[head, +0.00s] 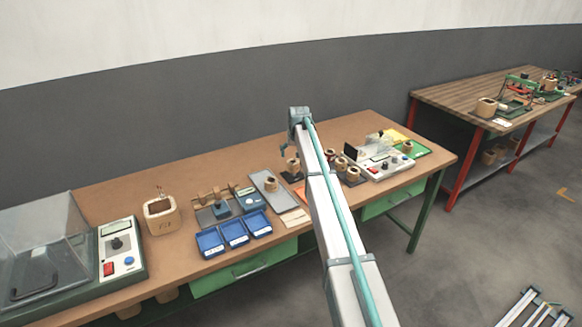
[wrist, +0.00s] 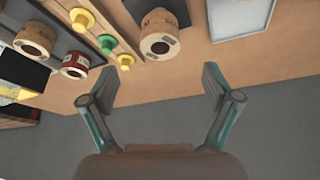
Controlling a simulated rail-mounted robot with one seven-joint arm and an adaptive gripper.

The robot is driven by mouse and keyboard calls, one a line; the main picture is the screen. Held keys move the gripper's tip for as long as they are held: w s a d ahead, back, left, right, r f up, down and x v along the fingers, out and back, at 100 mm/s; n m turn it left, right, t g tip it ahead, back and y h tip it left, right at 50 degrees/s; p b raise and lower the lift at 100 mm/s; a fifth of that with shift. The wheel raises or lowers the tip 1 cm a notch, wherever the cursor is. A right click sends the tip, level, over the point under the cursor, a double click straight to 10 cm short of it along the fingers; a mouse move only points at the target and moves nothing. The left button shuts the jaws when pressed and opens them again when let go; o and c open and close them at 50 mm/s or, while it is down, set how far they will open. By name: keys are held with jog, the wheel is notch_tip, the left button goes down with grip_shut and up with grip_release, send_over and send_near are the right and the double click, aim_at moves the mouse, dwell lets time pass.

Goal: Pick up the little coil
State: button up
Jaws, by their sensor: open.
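Several small brown coils stand on the workbench. In the head view, one coil (head: 292,165) is on a dark mat just below my gripper (head: 287,148), and another coil (head: 271,184) sits on a grey plate to the left. In the wrist view, a tan coil (wrist: 158,36) with a round hole stands on a dark mat, beyond my open fingers (wrist: 159,78). A tan coil (wrist: 36,38) and a dark red-banded coil (wrist: 75,64) are at the left. Nothing is between the fingers. I cannot tell which coil is the little one.
Yellow and green pegs (wrist: 107,43) stand beside the tan coil in the wrist view. A control box (head: 385,165) is at the right. My arm hides part of the bench.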

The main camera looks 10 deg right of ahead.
aim_at(293, 166)
jog(key=p+x, duration=0.3)
jog(key=x, duration=0.6)
jog(key=c, duration=1.4)
jog(key=shift+c, duration=0.2)
jog(key=shift+r, duration=0.15)
